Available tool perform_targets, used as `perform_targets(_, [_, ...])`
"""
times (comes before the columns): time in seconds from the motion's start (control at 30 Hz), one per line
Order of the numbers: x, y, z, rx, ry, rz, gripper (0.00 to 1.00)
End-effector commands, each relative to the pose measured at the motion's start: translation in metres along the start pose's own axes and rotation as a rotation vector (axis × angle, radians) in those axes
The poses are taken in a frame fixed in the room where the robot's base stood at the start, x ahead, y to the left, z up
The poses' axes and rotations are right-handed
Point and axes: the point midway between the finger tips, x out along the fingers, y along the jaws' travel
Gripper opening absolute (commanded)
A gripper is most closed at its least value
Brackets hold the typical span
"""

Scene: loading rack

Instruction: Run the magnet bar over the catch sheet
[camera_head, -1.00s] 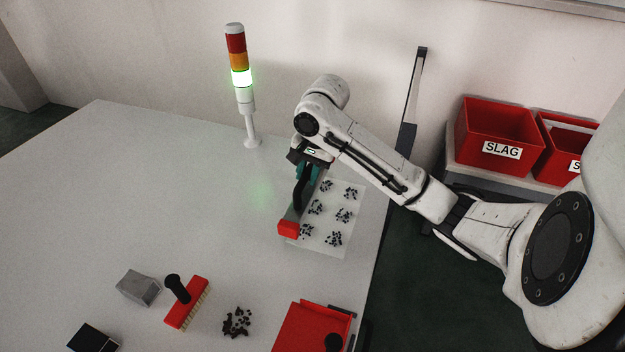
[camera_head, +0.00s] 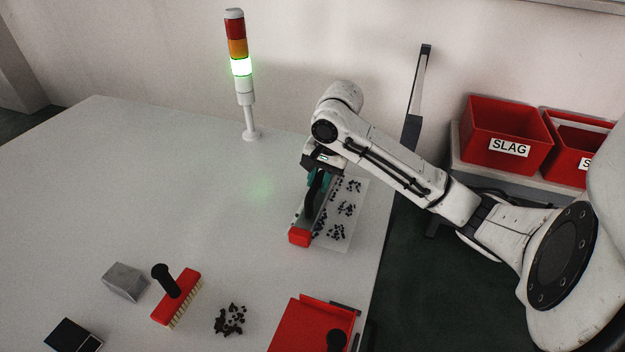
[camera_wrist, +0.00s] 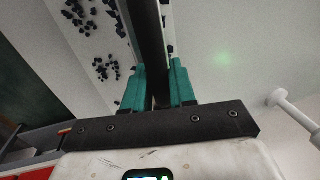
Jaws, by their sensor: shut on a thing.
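My gripper (camera_head: 318,180) is shut on the black handle of the magnet bar (camera_head: 300,237), a grey bar with a red end. The bar lies along the left part of the catch sheet (camera_head: 343,243), a pale sheet with several clusters of dark bits (camera_head: 346,209). I cannot tell whether the bar touches the sheet. In the wrist view the teal fingers (camera_wrist: 158,82) close on the dark handle, and dark clusters (camera_wrist: 104,68) lie to its left. The bar and my arm hide part of the sheet.
A signal tower (camera_head: 247,110) glows green at the back. Red SLAG bins (camera_head: 506,137) stand right, off the table. The table's left is clear.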

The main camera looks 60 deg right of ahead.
Motion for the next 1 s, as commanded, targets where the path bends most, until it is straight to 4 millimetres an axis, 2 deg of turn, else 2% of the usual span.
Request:
perform_targets(0.93, [-0.015,0.081,0.0,-0.001,0.001,-0.001,0.0])
perform_targets(1.0, [-0.028,0.076,0.001,-0.002,-0.001,-0.003,0.0])
